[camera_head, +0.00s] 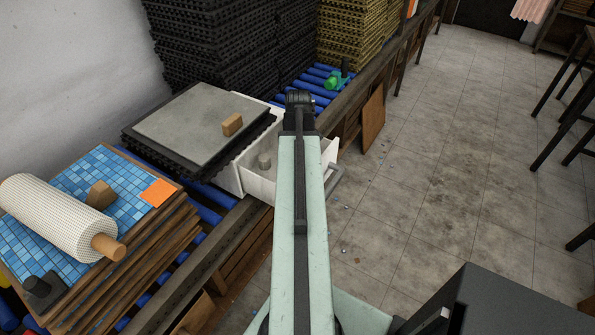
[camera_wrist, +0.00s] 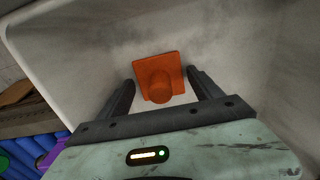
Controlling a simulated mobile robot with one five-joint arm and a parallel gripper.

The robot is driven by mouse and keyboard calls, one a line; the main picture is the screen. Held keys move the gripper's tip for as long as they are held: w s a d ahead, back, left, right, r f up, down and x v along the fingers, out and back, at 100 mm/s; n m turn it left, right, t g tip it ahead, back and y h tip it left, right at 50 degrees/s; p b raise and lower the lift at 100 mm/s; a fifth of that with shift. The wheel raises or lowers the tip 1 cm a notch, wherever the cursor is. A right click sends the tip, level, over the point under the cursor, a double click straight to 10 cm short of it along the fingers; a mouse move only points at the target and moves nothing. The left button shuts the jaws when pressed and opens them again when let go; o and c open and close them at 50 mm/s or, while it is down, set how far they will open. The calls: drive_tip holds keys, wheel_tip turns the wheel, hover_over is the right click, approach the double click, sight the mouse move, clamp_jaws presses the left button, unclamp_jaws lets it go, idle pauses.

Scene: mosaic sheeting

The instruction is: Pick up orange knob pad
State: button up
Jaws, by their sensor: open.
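The orange knob pad (camera_wrist: 158,78) shows in the wrist view as a square orange plate with a round knob. It lies inside a white bin (camera_wrist: 90,50). My gripper (camera_wrist: 158,84) is open, with one dark finger on each side of the knob pad. I cannot tell whether the fingers touch it. In the head view my arm reaches over the white open bin (camera_head: 257,183), and the knob pad is hidden there.
A stack of boards with blue mosaic (camera_head: 75,177), a mesh roll (camera_head: 55,215) and a flat orange square (camera_head: 158,192) stands at left. A grey slab (camera_head: 190,120) with a wooden block (camera_head: 232,125) lies behind the bin. Open floor (camera_head: 440,200) lies right.

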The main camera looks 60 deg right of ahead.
drive_tip(key=shift+r, duration=0.1)
drive_tip(key=c, duration=1.1)
drive_tip(key=shift+c, duration=0.2)
